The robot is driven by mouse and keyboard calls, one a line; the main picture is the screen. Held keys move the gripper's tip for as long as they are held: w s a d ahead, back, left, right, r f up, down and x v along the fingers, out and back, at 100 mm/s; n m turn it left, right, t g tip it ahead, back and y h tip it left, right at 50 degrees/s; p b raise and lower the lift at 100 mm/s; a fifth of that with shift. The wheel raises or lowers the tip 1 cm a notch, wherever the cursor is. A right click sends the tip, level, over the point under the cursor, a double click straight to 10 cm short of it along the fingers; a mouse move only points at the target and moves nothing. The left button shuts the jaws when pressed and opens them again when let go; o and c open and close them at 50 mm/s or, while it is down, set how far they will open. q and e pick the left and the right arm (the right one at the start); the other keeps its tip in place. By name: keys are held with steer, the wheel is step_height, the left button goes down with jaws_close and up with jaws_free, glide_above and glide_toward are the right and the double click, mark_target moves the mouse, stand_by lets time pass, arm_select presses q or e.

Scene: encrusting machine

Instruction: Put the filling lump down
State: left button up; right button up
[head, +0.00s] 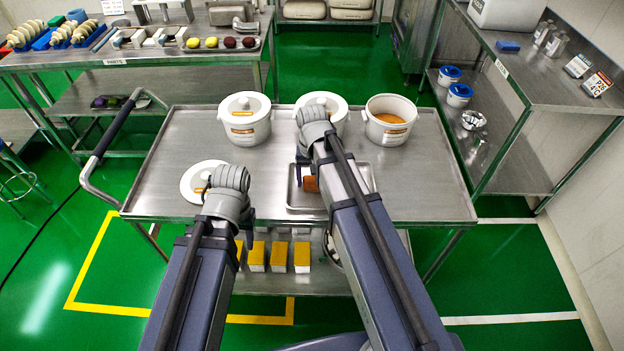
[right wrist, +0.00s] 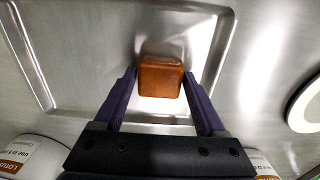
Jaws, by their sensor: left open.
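The filling lump (right wrist: 161,76) is an orange-brown block. It shows in the right wrist view between the two purple fingers of my right gripper (right wrist: 160,82), which appear to press on its sides. In the head view the lump (head: 311,184) is partly behind my right arm, at or just above the metal tray (head: 303,208). The tray also shows in the right wrist view (right wrist: 38,90). I cannot tell whether the lump touches the tray floor. My left gripper (head: 245,235) is open, near the cart's front edge, its fingers largely hidden by its wrist.
On the steel cart (head: 430,190) stand two lidded white pots (head: 245,130) and an open pot (head: 391,131) with orange contents. A white lid (head: 196,182) lies at left. Yellow-topped boxes (head: 279,256) sit on the lower shelf. The cart's right side is clear.

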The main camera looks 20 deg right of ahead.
mark_target(312, 180)
steer(key=shift+o, duration=1.2)
steer(key=shift+r, duration=0.15)
step_height(312, 180, up, 12)
steer(key=p, duration=1.2)
steer(key=s+a+n+h, duration=0.1)
steer(key=s+a+n, duration=0.5)
steer(key=s+a, duration=0.4)
steer(key=s, duration=0.4)
steer(key=shift+s+a+n, duration=0.15)
steer(key=shift+s+n, duration=0.1)
steer(key=shift+n, duration=0.15)
